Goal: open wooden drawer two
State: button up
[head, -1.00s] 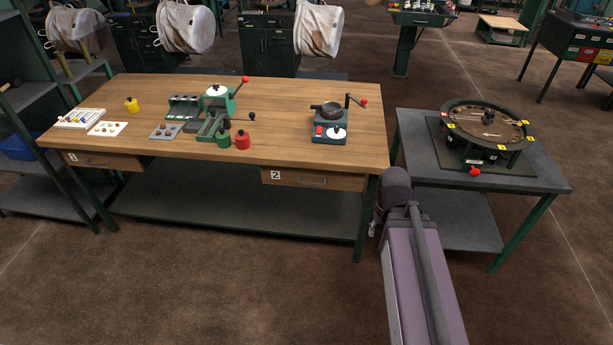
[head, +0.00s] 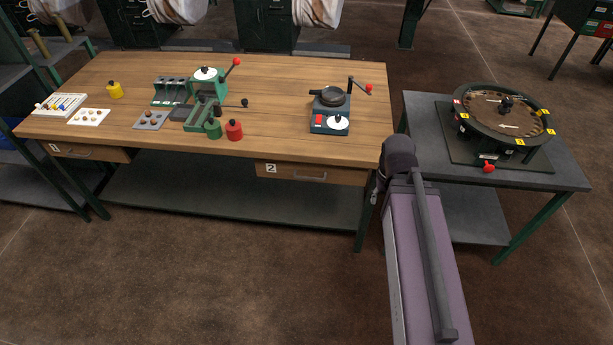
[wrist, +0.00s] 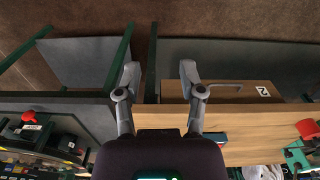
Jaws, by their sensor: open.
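Wooden drawer two (head: 343,177) is shut under the right front edge of the wooden bench, with a white "2" label (head: 271,168) at its left and a grey bar handle (head: 312,179). In the upside-down wrist view, the drawer (wrist: 225,103), its handle (wrist: 222,88) and its label (wrist: 263,91) show to the right of my gripper. My gripper (wrist: 160,71) is open and empty, its two fingers apart near the bench's corner leg. It is apart from the handle. In the head view it is mostly hidden behind my purple arm.
A grey side table (head: 560,172) with a round tray device (head: 505,115) stands right of the bench. A dark green bench leg (head: 367,215) is close to my arm. Drawer one (head: 95,152) is at the left. The floor before drawer two is clear.

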jog(key=shift+d, duration=0.45)
jog(key=w+a+f+n+t+h+b, duration=0.3)
jog(key=w+a+f+b, duration=0.15)
jog(key=f+b, duration=0.45)
jog(key=w+a+f+n+t+h+b, duration=0.2)
jog(key=w+a+f+n+h+b, duration=0.25)
jog(key=b, duration=0.65)
jog(key=w+a+f+n+t+b, duration=0.2)
jog(key=a+f+n+t+b, duration=0.1)
jog(key=a+b, duration=0.5)
jog(key=w+a+f+n+t+b, duration=0.3)
jog(key=a+f+t+b, duration=0.2)
jog(key=a+b, duration=0.4)
jog(key=shift+w+a+t, duration=0.15)
jog(key=shift+a+t, duration=0.55)
jog(key=shift+a, duration=0.55)
jog(key=shift+f+y, duration=0.15)
jog(key=shift+y, duration=0.1)
